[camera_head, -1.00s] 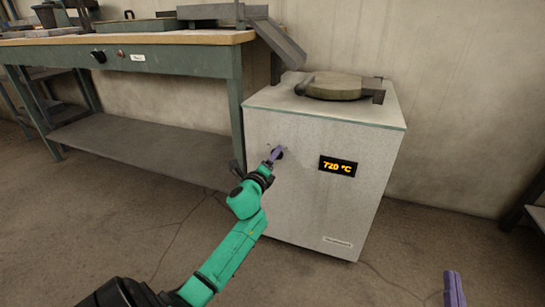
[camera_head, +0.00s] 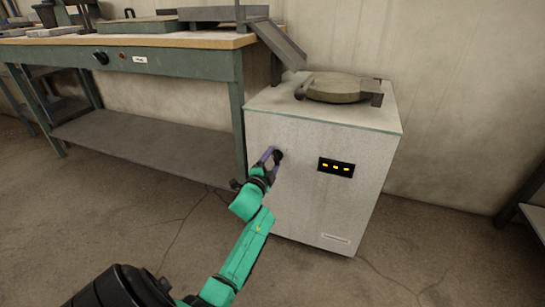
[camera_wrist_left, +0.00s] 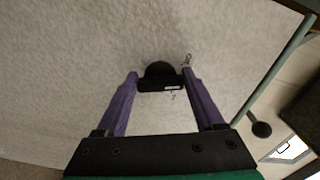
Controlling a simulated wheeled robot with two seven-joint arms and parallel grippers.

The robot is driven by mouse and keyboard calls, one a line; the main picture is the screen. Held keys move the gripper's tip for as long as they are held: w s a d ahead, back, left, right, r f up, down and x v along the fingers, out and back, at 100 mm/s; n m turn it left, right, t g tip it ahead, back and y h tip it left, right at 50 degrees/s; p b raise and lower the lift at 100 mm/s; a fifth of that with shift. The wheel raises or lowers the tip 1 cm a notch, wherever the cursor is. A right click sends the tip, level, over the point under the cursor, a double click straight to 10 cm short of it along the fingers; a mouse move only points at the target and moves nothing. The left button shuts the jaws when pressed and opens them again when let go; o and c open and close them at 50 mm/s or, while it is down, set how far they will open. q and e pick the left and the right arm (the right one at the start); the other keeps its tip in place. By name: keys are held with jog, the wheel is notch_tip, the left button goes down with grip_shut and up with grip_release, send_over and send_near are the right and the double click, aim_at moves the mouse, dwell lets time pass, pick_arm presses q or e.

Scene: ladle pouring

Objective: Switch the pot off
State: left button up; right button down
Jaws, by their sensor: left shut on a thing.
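The pot is a pale grey box-shaped unit (camera_head: 310,205) standing on the floor, with a round lid (camera_head: 338,88) lying on its top. Its black display (camera_head: 337,167) shows three short orange dashes. A black knob (camera_head: 279,155) sits on the front face, left of the display. My left gripper (camera_head: 273,154) is shut on this knob. In the left wrist view the two purple fingers flank the knob (camera_wrist_left: 160,76), their tips at its sides. My right gripper is not in view.
A green workbench (camera_head: 160,62) with a wooden top stands left of the pot, with its own knob and trays on it. A grey chute (camera_head: 279,44) slopes from the bench toward the pot. A shelf edge (camera_head: 533,215) is at far right. The floor in front is clear.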

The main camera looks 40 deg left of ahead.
pick_arm(q)
jog(key=n+p, duration=0.3)
jog(key=n, duration=0.2)
jog(key=shift+d+f, duration=0.1)
jog(key=shift+f, duration=0.05)
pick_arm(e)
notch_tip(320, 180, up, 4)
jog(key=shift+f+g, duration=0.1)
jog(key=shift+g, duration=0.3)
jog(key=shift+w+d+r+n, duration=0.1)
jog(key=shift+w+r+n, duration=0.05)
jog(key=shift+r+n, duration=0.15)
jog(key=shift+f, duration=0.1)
pick_arm(q)
jog(key=o, duration=1.4)
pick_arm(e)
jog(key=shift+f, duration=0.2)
pick_arm(q)
jog(key=shift+s, duration=0.1)
